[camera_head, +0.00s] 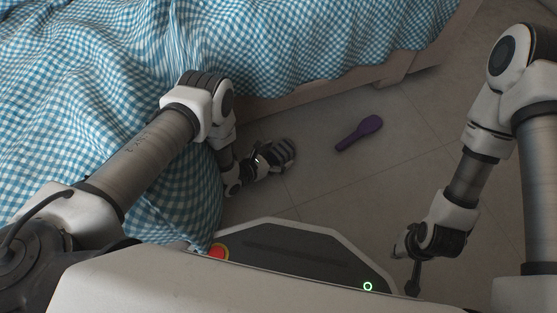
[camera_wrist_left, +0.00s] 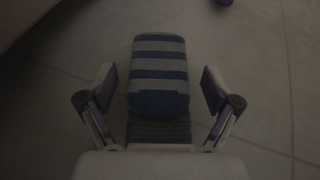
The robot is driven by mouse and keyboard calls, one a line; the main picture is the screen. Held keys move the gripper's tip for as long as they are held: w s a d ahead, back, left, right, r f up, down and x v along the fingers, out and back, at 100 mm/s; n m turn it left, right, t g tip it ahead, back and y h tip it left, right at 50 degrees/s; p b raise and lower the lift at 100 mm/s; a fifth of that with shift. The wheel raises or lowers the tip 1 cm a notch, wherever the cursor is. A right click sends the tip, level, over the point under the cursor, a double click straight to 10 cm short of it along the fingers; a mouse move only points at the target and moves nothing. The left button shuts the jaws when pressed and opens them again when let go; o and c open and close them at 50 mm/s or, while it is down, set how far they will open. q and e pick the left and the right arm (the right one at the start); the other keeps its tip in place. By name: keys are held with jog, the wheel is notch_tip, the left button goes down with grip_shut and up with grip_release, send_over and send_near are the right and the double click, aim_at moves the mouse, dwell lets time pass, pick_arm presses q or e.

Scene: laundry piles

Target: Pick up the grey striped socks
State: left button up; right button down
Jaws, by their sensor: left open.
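The grey striped socks (camera_wrist_left: 159,68) lie on the floor in the left wrist view as a rounded bundle with grey and dark blue bands. In the head view the striped bundle (camera_head: 283,152) shows just beyond my left gripper, partly hidden by it. My left gripper (camera_wrist_left: 158,92) is open, with one finger on each side of the socks and a gap on both sides. In the head view my left gripper (camera_head: 268,158) is low beside the bed. My right gripper (camera_head: 413,268) hangs at the right near my base; its fingers are too small and dark to read.
A bed with a blue and white checked cover (camera_head: 300,50) fills the back and left, its wooden frame (camera_head: 330,88) close to my left arm. A purple brush-like object (camera_head: 359,133) lies on the tiles. The tiled floor (camera_head: 350,195) is clear between the arms.

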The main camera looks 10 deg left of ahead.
pick_arm(q)
jog(key=shift+w+d+f, duration=0.2)
jog(key=shift+w+d, duration=0.05)
jog(key=shift+w, duration=0.1)
jog(key=shift+r, duration=0.15)
jog(key=c, duration=1.2)
pick_arm(e)
jog(key=shift+w+f, duration=0.1)
jog(key=shift+f, duration=0.15)
